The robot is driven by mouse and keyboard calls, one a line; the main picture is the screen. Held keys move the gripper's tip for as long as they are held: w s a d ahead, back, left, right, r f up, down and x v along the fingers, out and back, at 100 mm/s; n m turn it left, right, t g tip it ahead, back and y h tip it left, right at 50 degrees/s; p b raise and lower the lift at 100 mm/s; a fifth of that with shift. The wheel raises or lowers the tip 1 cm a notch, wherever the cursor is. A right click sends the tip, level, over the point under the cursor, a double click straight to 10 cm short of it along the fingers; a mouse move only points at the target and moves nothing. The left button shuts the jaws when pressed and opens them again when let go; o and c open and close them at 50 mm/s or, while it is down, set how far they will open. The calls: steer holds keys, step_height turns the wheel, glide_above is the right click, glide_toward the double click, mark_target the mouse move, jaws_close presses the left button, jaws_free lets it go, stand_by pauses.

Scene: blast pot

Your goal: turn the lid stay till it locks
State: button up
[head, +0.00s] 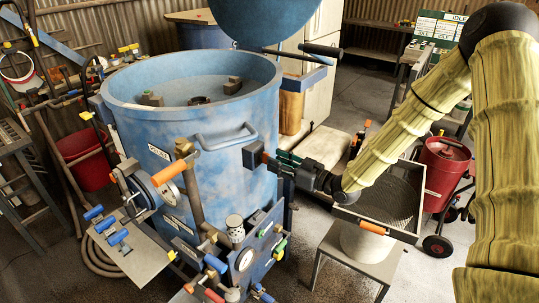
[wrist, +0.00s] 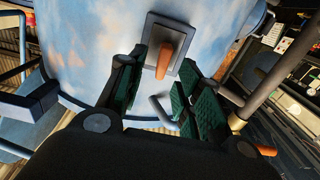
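The blue blast pot (head: 190,130) stands with its round blue lid (head: 262,18) raised above it. On the pot's right side is a dark square plate (head: 253,155) with a small orange lever (head: 265,157), which seems to be the lid stay. In the wrist view the lever (wrist: 165,55) points down from its grey plate (wrist: 178,27). My gripper (head: 277,162) is in front of the plate. In the wrist view my gripper (wrist: 163,88) is open, its green-padded fingers on either side of the lever's line. Whether a pad touches the lever cannot be told.
A sieve tray (head: 390,205) with an orange handle stands on a stool below my arm. A red wheeled canister (head: 443,165) is at right. Valves and a gauge (head: 245,260) crowd the pot's front. A red bucket (head: 82,158) is at left.

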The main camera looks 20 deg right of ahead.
mark_target(265, 158)
steer(key=shift+p+x, duration=0.55)
steer(key=shift+x, duration=1.45)
jaws_close()
